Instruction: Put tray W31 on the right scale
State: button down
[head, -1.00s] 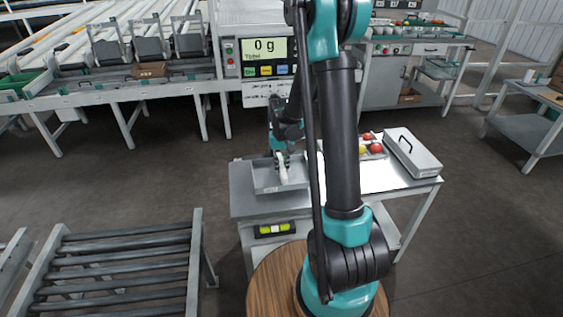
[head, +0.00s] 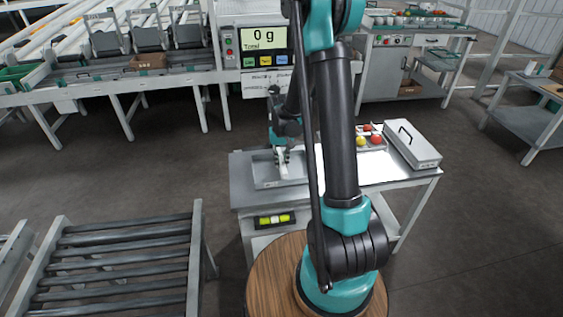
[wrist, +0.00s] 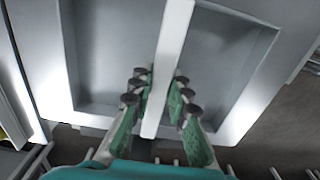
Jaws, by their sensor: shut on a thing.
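A shallow grey tray (head: 264,184) with a pale central bar is at the left end of the bench in the head view. In the wrist view the tray (wrist: 240,115) fills most of the picture, with the bar running between my fingers. My gripper (wrist: 160,90) is shut on that bar, its green pads on either side. My gripper (head: 282,160) also shows above the tray in the head view. I cannot tell whether the tray rests on the bench or hangs just above it. No tray label is readable.
The bench (head: 400,180) also carries a tray of red and yellow tomatoes (head: 370,139) and a grey lidded box with a handle (head: 412,146). A roller conveyor (head: 125,262) stands at the front left. A side table (head: 530,122) is at the right. Open floor lies between.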

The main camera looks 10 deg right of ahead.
jog(key=shift+f, duration=0.25)
jog(key=c, duration=1.4)
grip_release()
jog(key=c, duration=0.3)
jog(key=shift+r, duration=3.5)
